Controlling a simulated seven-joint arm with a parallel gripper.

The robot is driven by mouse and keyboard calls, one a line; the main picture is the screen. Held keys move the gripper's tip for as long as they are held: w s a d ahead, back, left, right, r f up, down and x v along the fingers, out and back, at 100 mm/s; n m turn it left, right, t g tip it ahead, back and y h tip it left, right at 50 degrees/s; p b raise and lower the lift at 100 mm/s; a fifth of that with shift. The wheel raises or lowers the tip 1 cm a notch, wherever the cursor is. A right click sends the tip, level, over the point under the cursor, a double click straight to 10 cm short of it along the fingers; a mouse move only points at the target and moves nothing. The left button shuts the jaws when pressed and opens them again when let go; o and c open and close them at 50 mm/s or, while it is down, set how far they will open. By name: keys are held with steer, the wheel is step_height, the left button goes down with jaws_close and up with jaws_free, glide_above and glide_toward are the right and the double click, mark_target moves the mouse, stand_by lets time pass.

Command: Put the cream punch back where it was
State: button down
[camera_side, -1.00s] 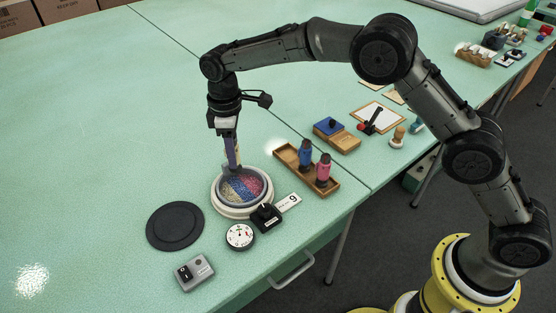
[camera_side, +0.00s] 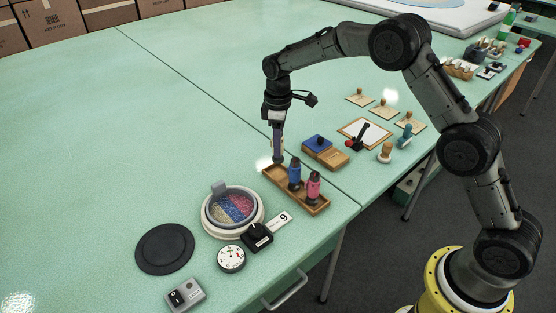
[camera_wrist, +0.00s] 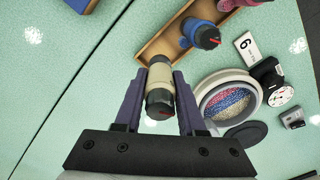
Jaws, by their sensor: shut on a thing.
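My gripper (camera_side: 278,160) is shut on the cream punch and holds it at the far left end of the wooden tray (camera_side: 318,209). In the wrist view the cream punch (camera_wrist: 160,77), with a dark end, sits between the purple fingers of my gripper (camera_wrist: 160,88). It overlaps the empty end of the tray (camera_wrist: 155,50); I cannot tell whether it touches the tray floor. The blue punch (camera_side: 294,173) and the pink punch (camera_side: 313,186) stand in the tray. The blue one also shows in the wrist view (camera_wrist: 203,34).
The round pot (camera_side: 210,222) of coloured tufts stands left of the tray. Near it are a dark disc (camera_side: 164,248), a black holder (camera_side: 257,237) with a 9 card, a white dial (camera_side: 231,259) and a switch box (camera_side: 185,295). A blue-topped wooden box (camera_side: 325,152) lies beyond the tray.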

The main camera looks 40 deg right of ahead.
mark_target(280, 160)
steer(key=shift+f, duration=2.6)
steer(key=shift+f, duration=0.15)
steer(key=c, duration=0.5)
jaws_free()
